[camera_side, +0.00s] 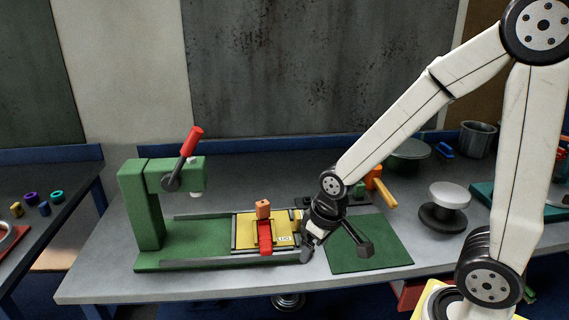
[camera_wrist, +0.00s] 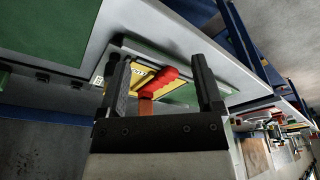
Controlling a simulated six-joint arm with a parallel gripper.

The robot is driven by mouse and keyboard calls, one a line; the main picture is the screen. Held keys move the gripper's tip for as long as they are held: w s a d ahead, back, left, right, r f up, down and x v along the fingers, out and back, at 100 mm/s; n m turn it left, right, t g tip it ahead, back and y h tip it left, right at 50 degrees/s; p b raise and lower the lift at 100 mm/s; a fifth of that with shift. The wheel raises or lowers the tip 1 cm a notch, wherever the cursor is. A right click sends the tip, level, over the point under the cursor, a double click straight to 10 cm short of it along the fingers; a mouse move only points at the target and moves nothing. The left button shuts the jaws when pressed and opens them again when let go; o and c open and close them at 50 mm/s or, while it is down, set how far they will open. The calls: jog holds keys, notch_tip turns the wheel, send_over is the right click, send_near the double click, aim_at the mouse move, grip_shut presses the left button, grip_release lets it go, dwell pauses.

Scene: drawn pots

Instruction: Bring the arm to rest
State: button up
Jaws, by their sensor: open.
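My gripper (camera_side: 337,250) is at the end of my white arm, low over the work table, just right of a yellow carriage (camera_side: 284,220). Its two fingers are apart, and nothing is visibly held. In the wrist view my gripper (camera_wrist: 160,62) shows both dark fingers spread. A red part (camera_wrist: 162,82) of the carriage appears between them in the picture, beyond the fingers. Whether a finger touches the carriage, I cannot tell.
A green press (camera_side: 143,205) with a red-handled lever (camera_side: 190,143) stands left of the carriage on rails. A green mat (camera_side: 375,250) lies right of it.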

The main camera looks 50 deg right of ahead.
jog(key=shift+s+a+f, duration=0.1)
jog(key=shift+s+f, duration=0.2)
jog(key=shift+s, duration=0.45)
